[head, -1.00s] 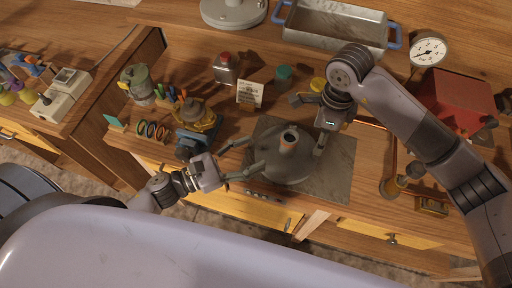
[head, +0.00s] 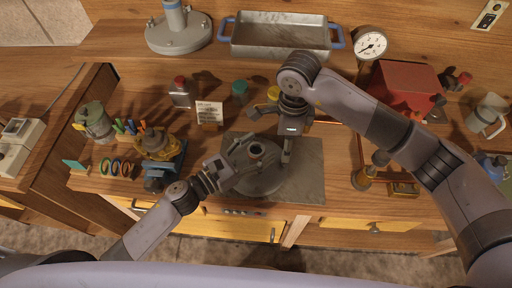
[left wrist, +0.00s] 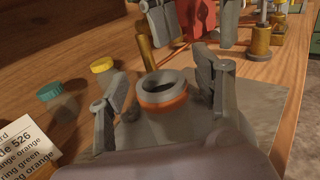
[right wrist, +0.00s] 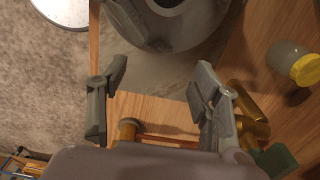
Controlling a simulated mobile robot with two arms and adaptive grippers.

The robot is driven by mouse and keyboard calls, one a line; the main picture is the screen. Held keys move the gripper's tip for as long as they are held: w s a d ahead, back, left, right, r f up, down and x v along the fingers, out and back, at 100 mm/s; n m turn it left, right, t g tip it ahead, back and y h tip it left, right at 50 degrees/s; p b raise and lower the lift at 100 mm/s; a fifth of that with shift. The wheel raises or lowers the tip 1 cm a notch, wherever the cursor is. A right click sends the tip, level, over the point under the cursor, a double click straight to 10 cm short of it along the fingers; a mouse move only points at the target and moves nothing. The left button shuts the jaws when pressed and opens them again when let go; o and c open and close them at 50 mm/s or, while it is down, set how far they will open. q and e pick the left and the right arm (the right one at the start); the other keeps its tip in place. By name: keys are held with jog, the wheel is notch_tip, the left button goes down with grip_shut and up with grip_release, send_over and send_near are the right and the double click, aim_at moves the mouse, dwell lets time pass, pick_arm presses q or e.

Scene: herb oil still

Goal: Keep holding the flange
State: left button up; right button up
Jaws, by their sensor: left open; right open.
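A squat grey pot (head: 262,181) stands on a grey mat (head: 307,182). Its short neck (head: 257,149) ends in an open grey rim with an orange band below; this looks like the flange, and it also shows in the left wrist view (left wrist: 163,88). My left gripper (head: 240,165) is open at the pot's left side. In the left wrist view its fingers stand either side of the neck, with gaps. My right gripper (head: 272,132) is open and empty beside the pot, which shows at the top of the right wrist view (right wrist: 170,30). Neither gripper visibly holds the flange.
A lettered card (head: 209,113), a green-capped jar (head: 239,92) and a yellow-lidded jar (head: 273,94) stand behind the pot. A yellow-brown device on a blue base (head: 160,148) is at left. A blue-handled tray (head: 280,36), gauge (head: 371,43) and red box (head: 403,88) lie farther back.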

pick_arm(q)
grip_shut()
dwell(0.8)
